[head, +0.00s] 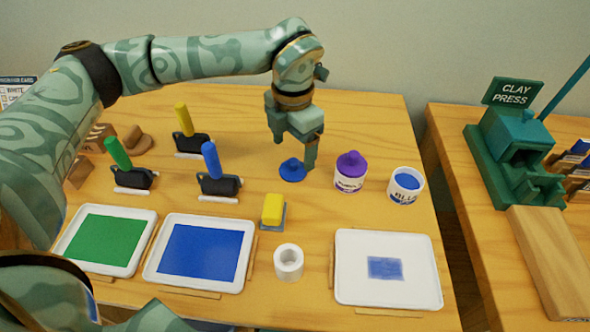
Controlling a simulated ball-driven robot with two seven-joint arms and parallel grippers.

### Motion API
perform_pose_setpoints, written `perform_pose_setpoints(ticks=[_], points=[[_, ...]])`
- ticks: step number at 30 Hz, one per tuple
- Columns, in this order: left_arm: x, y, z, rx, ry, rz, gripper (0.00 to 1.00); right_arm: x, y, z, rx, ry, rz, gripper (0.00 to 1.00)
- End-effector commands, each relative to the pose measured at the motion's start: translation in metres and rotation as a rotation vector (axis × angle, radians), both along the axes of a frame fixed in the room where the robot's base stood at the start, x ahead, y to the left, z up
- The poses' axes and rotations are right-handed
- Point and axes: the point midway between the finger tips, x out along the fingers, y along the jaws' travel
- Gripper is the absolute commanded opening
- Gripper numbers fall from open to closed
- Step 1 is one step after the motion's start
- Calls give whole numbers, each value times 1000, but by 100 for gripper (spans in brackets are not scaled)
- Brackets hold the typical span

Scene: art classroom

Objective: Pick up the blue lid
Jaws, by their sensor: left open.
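The blue lid (293,170) lies on the wooden table, left of the purple-lidded jar. My left gripper (296,157) comes down over the lid from above and behind. Its jaws are open, with one finger just right of the lid. The other finger is hard to make out, and I cannot tell whether either touches the lid. The open blue paint jar (405,186) stands to the right with blue paint showing and no lid on it. My right gripper is not in view.
A purple-lidded jar (350,172) stands close right of the gripper. A yellow block (273,209), a white roll (288,263), a green tray (107,269), a blue tray (241,283) and a white tray (424,296) fill the front. Rollers stand left. A clay press (507,150) is on another table.

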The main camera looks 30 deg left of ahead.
Motion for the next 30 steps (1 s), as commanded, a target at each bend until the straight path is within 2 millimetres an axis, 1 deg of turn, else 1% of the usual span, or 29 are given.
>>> perform_pose_setpoints(ticks=[6, 9, 11, 14, 16, 17, 18, 20, 21, 22, 30], points=[[1, 1, -38, -1, 10, -1, 78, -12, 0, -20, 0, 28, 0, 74], [1, 1, -51, -1, 7, -2, 78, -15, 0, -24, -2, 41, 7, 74], [1, 1, -53, -1, 3, -1, 78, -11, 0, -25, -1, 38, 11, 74], [1, 1, -50, 0, 0, 0, 78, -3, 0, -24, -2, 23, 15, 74], [1, 1, -50, 0, 0, -1, 78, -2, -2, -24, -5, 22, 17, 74], [1, 1, -50, 0, 0, -1, 75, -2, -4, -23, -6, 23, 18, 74], [1, 1, -50, 0, 0, -1, 64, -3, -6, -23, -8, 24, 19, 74], [1, 1, -50, 0, 0, -1, 47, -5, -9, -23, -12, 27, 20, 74], [1, 1, -50, -1, 0, -1, 36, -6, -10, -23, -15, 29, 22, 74], [1, 1, -50, -1, 0, -1, 31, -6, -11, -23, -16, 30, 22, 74], [1, 1, -50, -1, 1, -1, 31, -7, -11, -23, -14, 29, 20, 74]])
